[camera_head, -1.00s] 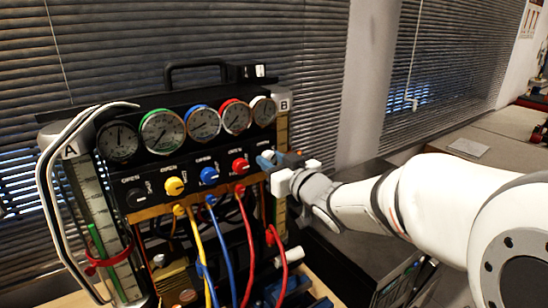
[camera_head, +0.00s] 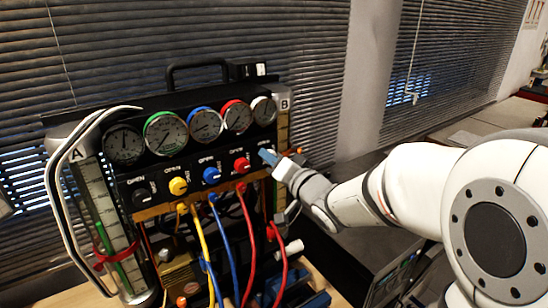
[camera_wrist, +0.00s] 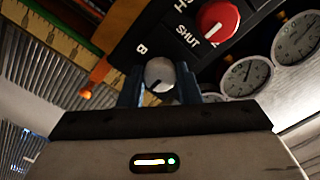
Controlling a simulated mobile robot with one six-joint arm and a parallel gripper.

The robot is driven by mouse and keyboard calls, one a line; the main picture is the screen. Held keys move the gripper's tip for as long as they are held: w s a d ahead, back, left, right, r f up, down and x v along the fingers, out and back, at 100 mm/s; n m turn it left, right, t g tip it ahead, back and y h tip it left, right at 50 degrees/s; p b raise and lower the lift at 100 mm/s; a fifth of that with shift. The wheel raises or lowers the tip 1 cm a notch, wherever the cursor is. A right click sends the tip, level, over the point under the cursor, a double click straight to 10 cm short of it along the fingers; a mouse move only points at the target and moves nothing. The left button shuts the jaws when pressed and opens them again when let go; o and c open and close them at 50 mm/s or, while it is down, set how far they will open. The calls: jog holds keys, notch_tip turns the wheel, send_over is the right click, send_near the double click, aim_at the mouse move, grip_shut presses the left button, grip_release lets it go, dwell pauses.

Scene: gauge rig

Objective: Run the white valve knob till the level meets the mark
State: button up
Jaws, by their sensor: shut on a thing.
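The white valve knob (camera_wrist: 159,74) with a dark pointer line sits between the blue fingers of my gripper (camera_wrist: 160,88) in the wrist view; the fingers touch its sides. In the head view my gripper (camera_head: 269,157) is at the right end of the panel's knob row and mostly hides the knob. Column B (camera_head: 283,125) is a yellowish scale beside it, with an orange marker (camera_head: 298,150); the wrist view shows a scale (camera_wrist: 52,38) and an orange marker (camera_wrist: 98,72). Its level cannot be read clearly. Column A (camera_head: 100,200) has a green level and a red ring (camera_head: 104,252).
The red knob (camera_wrist: 217,20) is close beside my gripper. Blue (camera_head: 211,175), yellow (camera_head: 178,186) and black knobs (camera_head: 145,195) continue leftward. Several round gauges (camera_head: 205,124) are above. Coloured hoses (camera_head: 232,240) hang below the panel.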

jog(key=shift+m, duration=0.3)
jog(key=o, duration=1)
jog(key=shift+c, duration=0.2)
jog(key=b+v, duration=0.1)
jog(key=v, duration=0.6)
jog(key=shift+s+d, duration=0.25)
jog(key=shift+s, duration=0.05)
